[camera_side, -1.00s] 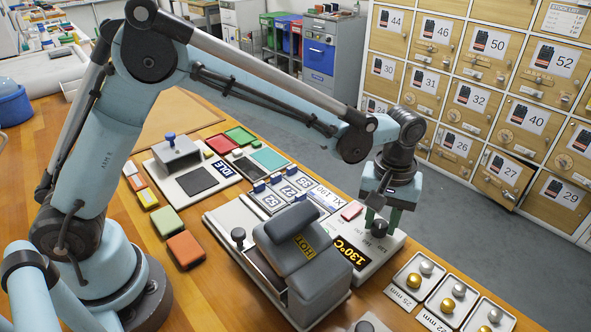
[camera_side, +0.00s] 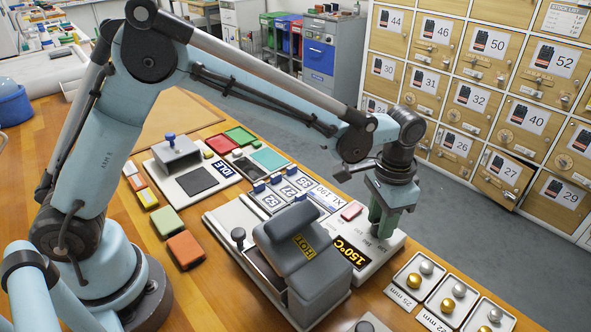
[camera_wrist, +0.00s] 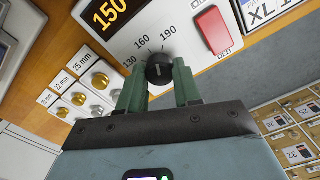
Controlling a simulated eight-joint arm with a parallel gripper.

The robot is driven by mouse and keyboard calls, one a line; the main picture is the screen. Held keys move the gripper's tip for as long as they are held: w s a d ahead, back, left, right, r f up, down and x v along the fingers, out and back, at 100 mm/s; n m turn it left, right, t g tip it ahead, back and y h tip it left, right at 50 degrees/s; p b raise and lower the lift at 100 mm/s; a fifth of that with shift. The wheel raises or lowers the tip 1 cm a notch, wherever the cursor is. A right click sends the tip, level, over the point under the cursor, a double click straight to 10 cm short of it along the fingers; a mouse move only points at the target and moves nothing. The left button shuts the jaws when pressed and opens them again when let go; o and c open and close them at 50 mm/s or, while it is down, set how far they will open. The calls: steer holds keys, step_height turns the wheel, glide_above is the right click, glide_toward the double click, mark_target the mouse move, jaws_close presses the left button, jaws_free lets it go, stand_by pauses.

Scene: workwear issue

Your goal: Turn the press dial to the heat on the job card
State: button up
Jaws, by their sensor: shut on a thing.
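The press dial (camera_wrist: 160,72) is a black knob with 130, 160 and 190 printed around it. My gripper (camera_wrist: 159,88) is shut on the dial, with a green finger on each side of it in the wrist view. In the side view my gripper (camera_side: 384,228) points down at the press's right end and hides the dial. The press display (camera_side: 350,252) reads 150°C. It also shows in the wrist view (camera_wrist: 109,13). A white card (camera_side: 328,196) beside the press starts "XL 1"; the rest is too small to read surely.
The grey press (camera_side: 305,258) with a HOT label stands left of my gripper. A red block (camera_side: 352,211) lies close to the dial. Trays with gold and silver studs (camera_side: 442,290) stand at front right. Numbered lockers (camera_side: 480,100) line the back across a clear floor.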

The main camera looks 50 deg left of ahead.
steer(key=m, duration=0.3)
steer(key=shift+m, duration=0.5)
steer(key=o, duration=1)
steer(key=shift+o, duration=0.2)
step_height(320, 180, up, 12)
steer(key=shift+a+r, duration=0.1)
